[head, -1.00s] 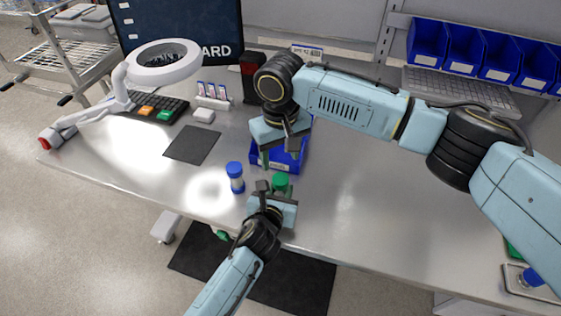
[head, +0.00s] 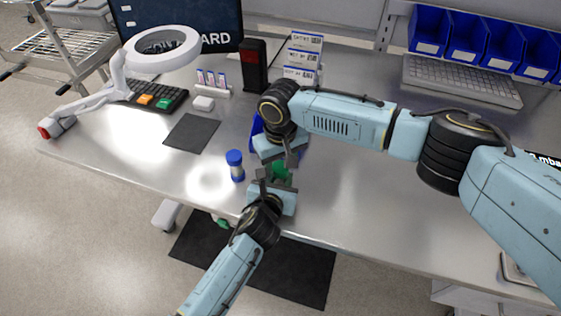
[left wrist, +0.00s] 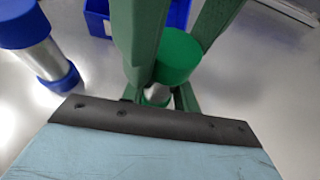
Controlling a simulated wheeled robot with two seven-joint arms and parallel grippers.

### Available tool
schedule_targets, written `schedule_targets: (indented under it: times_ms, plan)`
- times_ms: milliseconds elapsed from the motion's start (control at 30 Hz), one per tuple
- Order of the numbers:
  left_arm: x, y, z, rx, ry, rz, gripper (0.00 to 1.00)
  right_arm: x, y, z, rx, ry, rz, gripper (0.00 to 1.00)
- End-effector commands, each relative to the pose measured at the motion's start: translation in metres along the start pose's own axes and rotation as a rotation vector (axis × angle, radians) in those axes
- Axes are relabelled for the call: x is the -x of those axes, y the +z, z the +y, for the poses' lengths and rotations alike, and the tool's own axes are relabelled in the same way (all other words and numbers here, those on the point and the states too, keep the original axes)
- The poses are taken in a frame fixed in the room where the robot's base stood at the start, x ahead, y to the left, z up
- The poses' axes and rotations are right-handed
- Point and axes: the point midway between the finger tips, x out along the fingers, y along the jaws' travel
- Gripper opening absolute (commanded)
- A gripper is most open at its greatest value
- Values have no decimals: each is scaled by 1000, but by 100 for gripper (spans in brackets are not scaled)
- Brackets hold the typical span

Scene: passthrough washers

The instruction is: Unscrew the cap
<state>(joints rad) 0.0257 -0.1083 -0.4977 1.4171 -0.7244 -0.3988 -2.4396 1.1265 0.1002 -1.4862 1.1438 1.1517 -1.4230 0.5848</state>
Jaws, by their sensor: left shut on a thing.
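A small jar with a green cap (head: 281,171) stands upright near the front edge of the bench. Its green cap (left wrist: 179,56) and silver body (left wrist: 157,95) show in the left wrist view. My left gripper (head: 277,185) reaches in from the front and is shut on the jar's body. My right gripper (head: 281,160) is right above the jar, pointing down. Green fingers flank the cap in the left wrist view. Whether the right fingers touch the cap is hidden.
A blue-capped jar (head: 236,166) stands just left of the grippers; it also shows in the left wrist view (left wrist: 38,45). A blue bin (head: 256,128) is partly hidden behind my right gripper. A dark mat (head: 192,133) lies further left.

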Motion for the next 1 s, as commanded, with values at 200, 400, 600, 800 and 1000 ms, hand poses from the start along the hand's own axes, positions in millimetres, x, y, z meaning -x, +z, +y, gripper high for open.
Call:
schedule_targets:
  times_ms: [200,400,600,800,1000]
  plan:
    - [0,0,0,0,0,1,0,0,0,0,0,0,0,18]
    - [0,0,0,0,0,1,0,0,0,0,0,0,0,56]
    - [0,0,0,0,0,1,0,0,0,0,0,0,0,59]
    - [0,0,0,0,0,1,0,10,-1,0,1,-1,2,59]
    - [0,0,0,0,0,1,0,36,0,0,0,-1,1,59]
